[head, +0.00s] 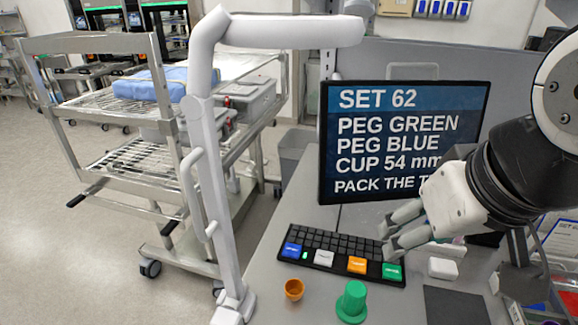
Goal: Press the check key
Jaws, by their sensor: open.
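A black keyboard (340,254) lies on the grey worktop with dark keys along its back. Its front row has large coloured keys: blue (291,250), white (324,258), orange (357,265) and green (392,271). Their labels are too small to read, so I cannot tell which is the check key. My gripper (388,236) is open and empty. It comes in from the right, and its fingertips show over the keyboard's right end, just behind the green key. Whether they touch the keyboard is not clear. The fingers hide the keyboard's back right corner.
A monitor (347,190) behind the keyboard reads SET 62, PEG GREEN, PEG BLUE, CUP 54 mm. In front stand an orange cup (293,290) and a green peg (352,303). A white block (442,268) sits at right. A white post (213,180) rises at left.

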